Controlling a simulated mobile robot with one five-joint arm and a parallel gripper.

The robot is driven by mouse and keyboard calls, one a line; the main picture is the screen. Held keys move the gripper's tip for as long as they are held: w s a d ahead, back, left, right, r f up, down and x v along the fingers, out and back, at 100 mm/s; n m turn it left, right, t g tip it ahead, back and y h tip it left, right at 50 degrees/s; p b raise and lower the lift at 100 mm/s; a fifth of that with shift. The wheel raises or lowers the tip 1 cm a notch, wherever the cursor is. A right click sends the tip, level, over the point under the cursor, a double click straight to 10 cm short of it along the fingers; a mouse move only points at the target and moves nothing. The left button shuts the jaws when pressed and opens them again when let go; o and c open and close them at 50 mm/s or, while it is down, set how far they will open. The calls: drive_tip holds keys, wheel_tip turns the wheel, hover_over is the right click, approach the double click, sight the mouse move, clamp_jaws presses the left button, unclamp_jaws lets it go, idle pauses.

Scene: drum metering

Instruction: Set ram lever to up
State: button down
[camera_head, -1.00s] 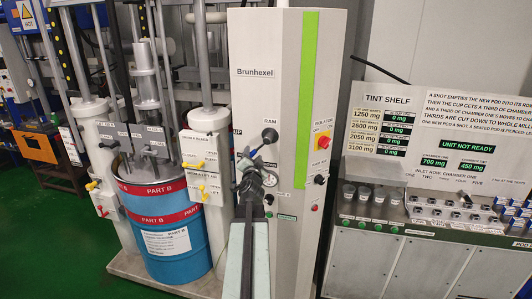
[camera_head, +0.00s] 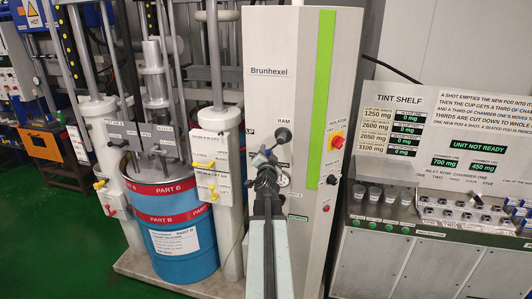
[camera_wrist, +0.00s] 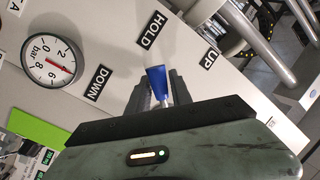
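The ram lever (camera_wrist: 157,78) shows a blue end in the wrist view, between my two fingers. Behind it on the pale panel are the labels DOWN (camera_wrist: 97,83), HOLD (camera_wrist: 151,28) and UP (camera_wrist: 209,58). The blue end lies between DOWN and UP, below HOLD. My gripper (camera_wrist: 160,90) has a dark finger on each side of it, both very close; I cannot tell whether they press on it. In the head view my gripper (camera_head: 265,160) is in front of the Brunhexel cabinet (camera_head: 282,55), below the RAM label, and hides most of the lever.
A round bar gauge (camera_wrist: 51,63) sits beside DOWN. A red and yellow isolator switch (camera_head: 337,142) is right of my gripper. The blue Part B drum (camera_head: 180,235) and white columns stand left. The tint shelf (camera_head: 440,135) stands right.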

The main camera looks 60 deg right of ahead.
drive_tip(key=shift+w+a, duration=0.15)
drive_tip(key=shift+w, duration=0.1)
idle(1.0)
